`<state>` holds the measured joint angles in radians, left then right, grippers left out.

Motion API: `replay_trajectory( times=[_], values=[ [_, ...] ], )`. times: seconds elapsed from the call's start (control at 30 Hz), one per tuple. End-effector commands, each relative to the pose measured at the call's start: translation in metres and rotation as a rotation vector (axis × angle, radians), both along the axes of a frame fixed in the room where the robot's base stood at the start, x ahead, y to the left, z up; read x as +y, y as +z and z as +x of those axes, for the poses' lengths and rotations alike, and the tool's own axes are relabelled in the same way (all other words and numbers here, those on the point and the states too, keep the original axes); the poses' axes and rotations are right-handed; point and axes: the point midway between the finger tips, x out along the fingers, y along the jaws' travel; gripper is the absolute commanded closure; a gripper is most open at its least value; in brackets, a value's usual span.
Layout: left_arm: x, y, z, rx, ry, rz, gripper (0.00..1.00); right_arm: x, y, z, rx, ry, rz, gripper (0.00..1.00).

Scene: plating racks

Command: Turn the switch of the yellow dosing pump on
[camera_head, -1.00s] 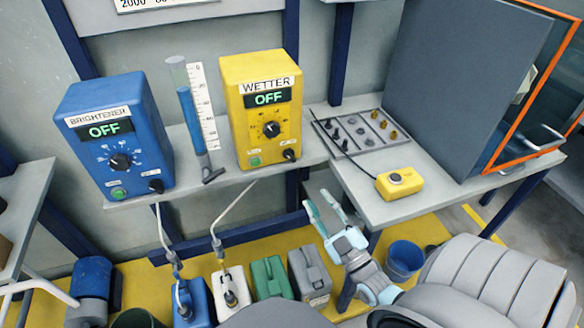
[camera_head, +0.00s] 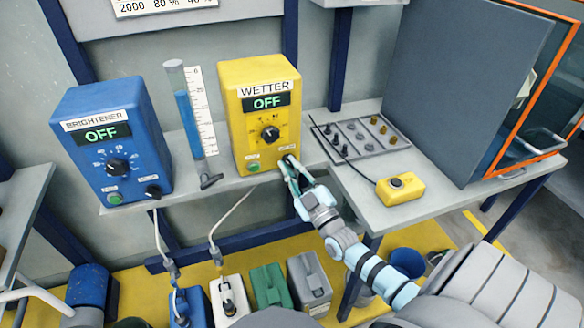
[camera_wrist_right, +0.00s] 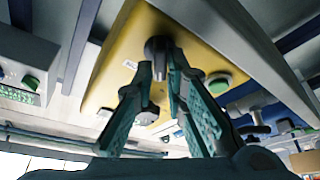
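The yellow dosing pump (camera_head: 236,120), labelled WETTER, stands on the shelf in the head view with its display reading OFF. Its black switch (camera_wrist_right: 158,45) is at the lower right of its front, mostly hidden by my gripper in the head view. A green button (camera_head: 253,167) and a dial (camera_head: 270,134) show on the same face. My right gripper (camera_head: 291,166) is at the switch. In the right wrist view its fingers (camera_wrist_right: 162,68) are apart, with the switch between or just beyond the tips. I cannot tell whether they touch it. My left gripper is not in view.
A blue pump (camera_head: 135,145), labelled BRIGHTENER and also OFF, stands left. A measuring cylinder (camera_head: 187,110) stands between the pumps. Right are a tray of knobs (camera_head: 361,150) and a yellow button box (camera_head: 400,189). Several canisters, including a green one (camera_head: 271,285), stand below the shelf.

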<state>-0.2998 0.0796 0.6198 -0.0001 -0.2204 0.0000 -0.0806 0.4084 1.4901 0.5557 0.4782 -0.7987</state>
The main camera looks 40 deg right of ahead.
Motion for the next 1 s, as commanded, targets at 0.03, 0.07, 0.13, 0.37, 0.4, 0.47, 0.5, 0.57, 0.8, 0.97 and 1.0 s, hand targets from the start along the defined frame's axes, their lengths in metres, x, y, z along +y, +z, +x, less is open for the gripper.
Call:
replay_trajectory(
  times=[0.03,0.07,0.13,0.37,0.4,0.47,0.5,0.57,0.8,0.97,1.0],
  values=[
    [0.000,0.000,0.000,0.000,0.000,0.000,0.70,0.000,0.000,0.000,0.000,0.000,0.000,1.00],
    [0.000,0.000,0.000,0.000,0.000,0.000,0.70,0.000,0.000,0.000,0.000,0.000,0.000,1.00],
    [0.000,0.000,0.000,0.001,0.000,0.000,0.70,0.000,0.000,0.000,0.000,0.000,0.000,1.00],
    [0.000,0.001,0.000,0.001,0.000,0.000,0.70,0.000,0.000,0.000,-0.003,0.000,0.011,1.00],
    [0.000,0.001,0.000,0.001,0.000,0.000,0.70,0.000,0.000,0.000,-0.005,0.000,0.019,1.00],
    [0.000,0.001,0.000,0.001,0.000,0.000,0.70,0.000,0.000,0.000,-0.010,-0.001,0.034,1.00],
    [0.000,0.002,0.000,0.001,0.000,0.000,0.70,0.000,0.000,0.000,-0.014,-0.001,0.046,1.00],
    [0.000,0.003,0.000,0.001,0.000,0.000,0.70,0.000,0.000,0.000,-0.023,-0.001,0.071,1.00],
    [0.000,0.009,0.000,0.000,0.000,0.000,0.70,0.000,0.000,0.000,-0.074,-0.001,0.222,1.00],
    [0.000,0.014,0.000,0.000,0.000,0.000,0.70,0.000,0.001,0.000,-0.123,-0.001,0.358,1.00],
    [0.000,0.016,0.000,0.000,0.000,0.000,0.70,0.000,0.001,0.000,-0.136,-0.002,0.394,1.00]
  ],
)
